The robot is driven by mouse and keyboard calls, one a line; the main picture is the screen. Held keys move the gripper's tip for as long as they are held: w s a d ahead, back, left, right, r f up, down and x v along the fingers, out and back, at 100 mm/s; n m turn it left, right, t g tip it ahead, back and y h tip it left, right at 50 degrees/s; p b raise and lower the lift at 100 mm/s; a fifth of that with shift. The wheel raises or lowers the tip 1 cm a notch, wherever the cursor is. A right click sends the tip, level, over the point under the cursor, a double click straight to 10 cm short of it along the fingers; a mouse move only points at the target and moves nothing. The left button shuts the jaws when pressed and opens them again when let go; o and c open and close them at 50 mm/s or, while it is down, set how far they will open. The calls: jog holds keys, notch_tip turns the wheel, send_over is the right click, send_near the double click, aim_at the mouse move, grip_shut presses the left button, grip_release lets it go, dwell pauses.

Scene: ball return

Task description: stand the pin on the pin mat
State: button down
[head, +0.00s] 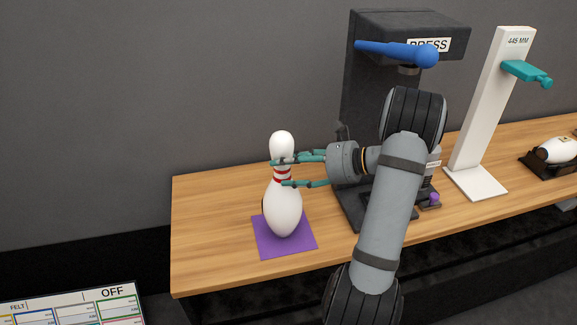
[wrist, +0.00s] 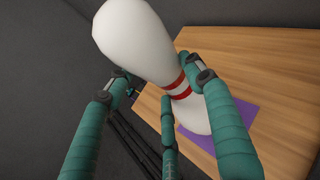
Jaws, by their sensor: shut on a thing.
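The white pin (head: 283,208) with red neck stripes is upright, or nearly so, over the purple pin mat (head: 298,247) in the head view. Its base overlaps the mat; whether it touches the mat or hangs just above it I cannot tell. My gripper (head: 283,172) comes from the right and is shut on the pin around its neck. In the wrist view the pin (wrist: 140,40) lies between the teal fingers of my gripper (wrist: 165,85), with its red stripes beside the right finger. Part of the mat (wrist: 240,118) shows behind the pin there.
The wooden table (head: 215,215) is clear left of the mat. A dark press (head: 405,35) with a blue handle stands right behind my arm. Farther right are a white post (head: 485,110) with a teal arm and a dark cradle (head: 545,168) holding a white object.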

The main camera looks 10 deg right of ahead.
jog(key=c, duration=1)
grip_release()
jog(key=shift+w+r, duration=0.1)
jog(key=shift+r, duration=0.1)
jog(key=shift+c, duration=0.2)
jog(key=o, duration=0.4)
jog(key=shift+f, duration=0.1)
jog(key=shift+s+f, duration=0.2)
jog(key=shift+s, duration=0.05)
jog(key=v, duration=1.2)
jog(key=shift+r, duration=0.25)
jog(key=shift+w+a, duration=0.1)
jog(key=x, duration=1.2)
jog(key=shift+f, duration=0.1)
jog(key=shift+r, duration=0.25)
